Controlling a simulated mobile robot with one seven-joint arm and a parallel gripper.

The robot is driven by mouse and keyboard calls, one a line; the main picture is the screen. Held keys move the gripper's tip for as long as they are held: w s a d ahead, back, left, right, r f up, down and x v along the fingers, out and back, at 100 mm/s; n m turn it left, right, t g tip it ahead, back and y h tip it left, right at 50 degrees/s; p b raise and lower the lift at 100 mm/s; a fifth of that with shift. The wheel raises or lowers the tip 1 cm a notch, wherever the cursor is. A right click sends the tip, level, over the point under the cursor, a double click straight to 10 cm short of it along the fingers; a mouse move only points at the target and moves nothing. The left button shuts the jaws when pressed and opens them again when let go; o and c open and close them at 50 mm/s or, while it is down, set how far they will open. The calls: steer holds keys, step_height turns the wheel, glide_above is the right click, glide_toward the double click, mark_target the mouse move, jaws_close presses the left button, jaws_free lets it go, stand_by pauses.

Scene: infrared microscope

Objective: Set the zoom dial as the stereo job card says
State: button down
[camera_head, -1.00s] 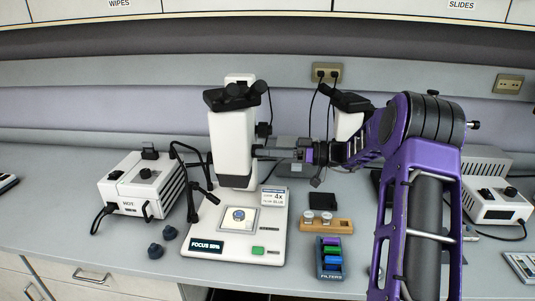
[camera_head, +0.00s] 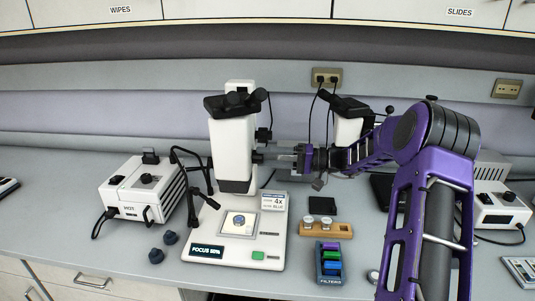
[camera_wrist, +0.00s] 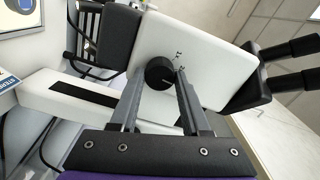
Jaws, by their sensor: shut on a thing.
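The stereo microscope (camera_head: 233,145) stands mid-bench with its white head upright. The zoom dial (camera_wrist: 159,72) is a round black knob on the side of the head, with a light pointer line and small printed marks beside it, too small to read surely. My gripper (camera_wrist: 158,78) has its fingers shut on the dial, one on each side. In the head view my gripper (camera_head: 264,157) reaches the head from the right, and the dial is mostly hidden. The job card (camera_head: 273,200) on the base shows a large "4x" above a smaller line.
A filter rack (camera_head: 319,279), a wooden holder (camera_head: 340,230) with two pale round pieces and a black block (camera_head: 322,205) stand right of the base. A second microscope (camera_head: 347,126) stands behind my arm.

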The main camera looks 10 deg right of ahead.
steer(key=m+p, duration=0.6)
steer(key=m, duration=0.5)
steer(key=shift+p, duration=0.3)
stand_by(0.3)
steer(key=shift+c, duration=1.8)
jaws_free()
steer(key=b+v, duration=0.1)
steer(key=v, duration=1.6)
steer(key=shift+d, duration=0.2)
steer(key=shift+s, duration=0.1)
